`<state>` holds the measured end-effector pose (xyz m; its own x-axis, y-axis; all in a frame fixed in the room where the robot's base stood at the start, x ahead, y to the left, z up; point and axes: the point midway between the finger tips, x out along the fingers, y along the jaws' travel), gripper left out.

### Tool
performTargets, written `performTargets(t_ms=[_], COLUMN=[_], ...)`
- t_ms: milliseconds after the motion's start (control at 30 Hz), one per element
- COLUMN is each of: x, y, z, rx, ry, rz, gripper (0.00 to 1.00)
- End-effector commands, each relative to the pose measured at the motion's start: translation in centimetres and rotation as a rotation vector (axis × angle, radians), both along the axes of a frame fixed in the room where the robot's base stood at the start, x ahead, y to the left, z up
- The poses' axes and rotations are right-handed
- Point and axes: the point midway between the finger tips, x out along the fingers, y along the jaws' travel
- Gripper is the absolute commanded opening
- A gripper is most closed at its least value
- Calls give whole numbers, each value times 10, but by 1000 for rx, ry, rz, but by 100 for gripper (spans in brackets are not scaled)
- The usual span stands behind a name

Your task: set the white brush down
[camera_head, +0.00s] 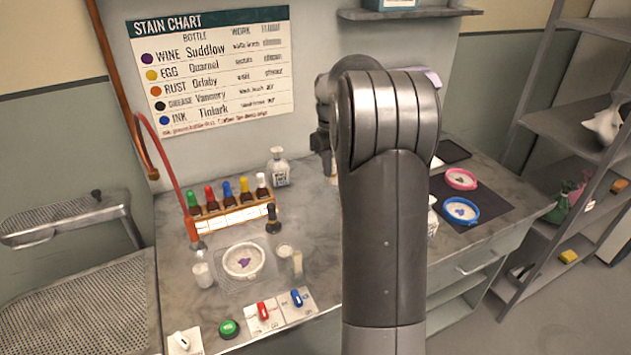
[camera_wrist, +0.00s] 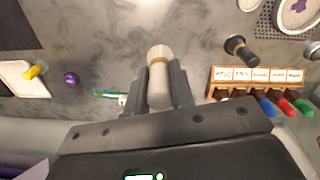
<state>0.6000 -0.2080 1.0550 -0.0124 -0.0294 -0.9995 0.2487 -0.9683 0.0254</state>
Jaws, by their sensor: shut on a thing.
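The white brush (camera_wrist: 159,88) is between the two dark fingers of my gripper (camera_wrist: 161,74) in the wrist view. The gripper is shut on it, and its pale wide end points away from the palm toward the grey counter. I cannot tell whether the brush touches the counter. In the head view my gripper (camera_head: 324,142) is mostly hidden behind my own arm, over the back middle of the counter (camera_head: 312,206).
A rack of coloured bottles (camera_head: 228,216) and a black brush (camera_head: 273,220) stand to the left. A white bottle (camera_head: 278,168) stands near the wall. A hooped stained cloth (camera_head: 243,261) lies in front. Blue (camera_head: 460,211) and pink (camera_head: 461,180) hoops lie right on a dark mat.

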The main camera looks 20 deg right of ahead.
Motion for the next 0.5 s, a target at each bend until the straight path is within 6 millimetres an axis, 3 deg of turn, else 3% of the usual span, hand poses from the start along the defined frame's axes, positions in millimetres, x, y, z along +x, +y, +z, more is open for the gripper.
performTargets(t_ms=[200, 500], x=[51, 96], y=[-42, -96], z=[-4, -16], rx=[4, 20], ry=[1, -9], rz=[-2, -17], gripper=[0, 0])
